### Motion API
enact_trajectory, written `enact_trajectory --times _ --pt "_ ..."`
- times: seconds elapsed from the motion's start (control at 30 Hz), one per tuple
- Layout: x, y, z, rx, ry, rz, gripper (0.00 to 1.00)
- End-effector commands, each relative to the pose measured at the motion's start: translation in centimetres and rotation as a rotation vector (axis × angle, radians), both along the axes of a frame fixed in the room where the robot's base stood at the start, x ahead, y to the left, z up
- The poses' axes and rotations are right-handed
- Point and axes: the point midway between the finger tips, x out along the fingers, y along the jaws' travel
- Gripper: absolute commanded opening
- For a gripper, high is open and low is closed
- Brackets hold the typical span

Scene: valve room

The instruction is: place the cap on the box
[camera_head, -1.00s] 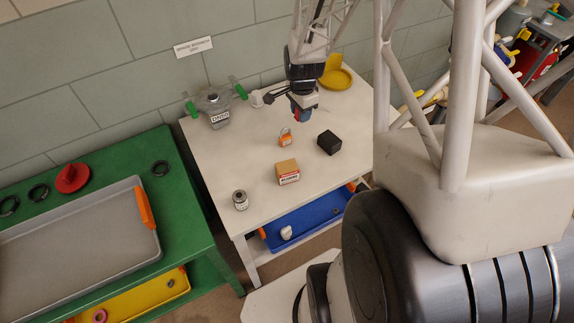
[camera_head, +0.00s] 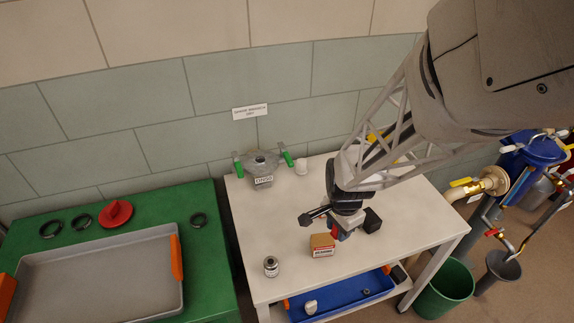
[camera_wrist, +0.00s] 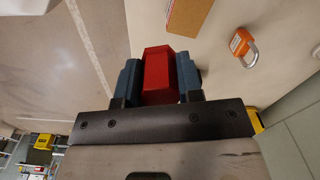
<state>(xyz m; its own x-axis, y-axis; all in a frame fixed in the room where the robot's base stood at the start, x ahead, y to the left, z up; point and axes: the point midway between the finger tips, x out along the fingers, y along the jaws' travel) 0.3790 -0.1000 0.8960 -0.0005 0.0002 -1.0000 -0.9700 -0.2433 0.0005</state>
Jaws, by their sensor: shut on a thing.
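My gripper (camera_head: 340,233) hangs over the white table with its blue fingers shut on a red faceted piece. That piece, seemingly the cap, fills the gap between the fingers in the wrist view (camera_wrist: 158,74). The small cardboard box (camera_head: 322,245) with a red and white label stands on the table, just left of and below the gripper in the head view. Its brown top also shows at the upper edge of the wrist view (camera_wrist: 188,14), apart from the cap. How high the cap is above the table I cannot tell.
A black box (camera_head: 373,220) stands right of the gripper. An orange padlock (camera_wrist: 242,46) lies near the cardboard box. A small grey jar (camera_head: 271,266), a white piece (camera_head: 301,168) and a grey valve body (camera_head: 263,166) stand on the table (camera_head: 420,225). The table's left middle is clear.

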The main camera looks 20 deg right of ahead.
Motion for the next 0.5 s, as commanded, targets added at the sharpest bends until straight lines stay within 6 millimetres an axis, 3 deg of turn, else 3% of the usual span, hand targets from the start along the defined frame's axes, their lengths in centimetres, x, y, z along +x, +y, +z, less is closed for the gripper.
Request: enact_trajectory --times 0.5 --pt "-8.2 3.6 -0.7 0.000 -0.002 0.099 0.11"
